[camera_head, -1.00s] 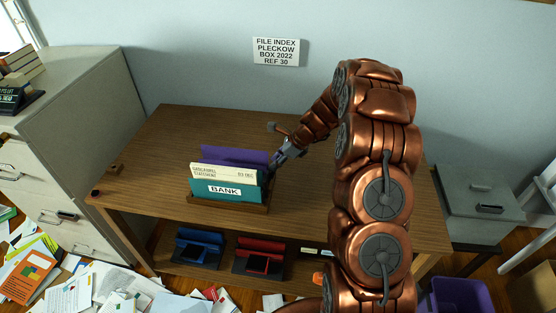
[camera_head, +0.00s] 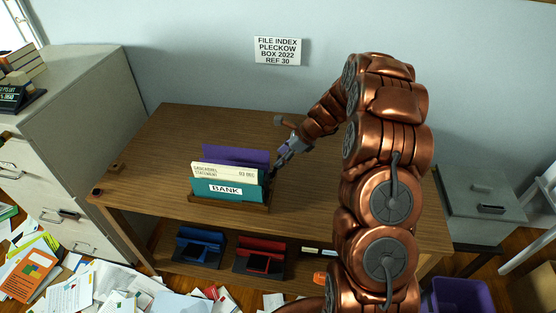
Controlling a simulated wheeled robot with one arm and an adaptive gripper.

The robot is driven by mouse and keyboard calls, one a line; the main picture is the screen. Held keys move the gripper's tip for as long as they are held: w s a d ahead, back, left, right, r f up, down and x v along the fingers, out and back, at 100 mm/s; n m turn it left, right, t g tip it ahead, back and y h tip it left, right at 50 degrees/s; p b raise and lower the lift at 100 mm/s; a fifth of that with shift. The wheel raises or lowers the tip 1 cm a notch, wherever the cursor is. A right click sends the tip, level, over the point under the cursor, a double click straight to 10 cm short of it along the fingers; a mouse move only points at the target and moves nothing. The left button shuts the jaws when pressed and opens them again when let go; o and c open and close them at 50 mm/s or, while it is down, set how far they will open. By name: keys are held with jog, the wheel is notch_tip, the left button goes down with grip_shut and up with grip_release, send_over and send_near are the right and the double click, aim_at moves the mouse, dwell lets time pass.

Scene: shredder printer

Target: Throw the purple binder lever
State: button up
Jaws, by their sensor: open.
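A purple binder or folder (camera_head: 236,154) stands at the back of a small wooden holder (camera_head: 228,203) on the wooden table. In front of it stand a cream folder (camera_head: 222,173) and a teal folder (camera_head: 220,190) labelled BANK. No lever can be made out on the purple one from this view. My gripper (camera_head: 279,162) is at the right end of the holder, close to the right edge of the purple folder. It is open. Whether its fingers touch the folder cannot be told at this size.
The wooden table (camera_head: 330,215) is clear to the right and behind the holder. A blue binder (camera_head: 199,247) and a red binder (camera_head: 260,258) sit on the shelf below. A grey filing cabinet (camera_head: 85,95) stands at left. Papers (camera_head: 130,285) litter the floor.

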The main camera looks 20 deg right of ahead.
jog(key=v, duration=0.9)
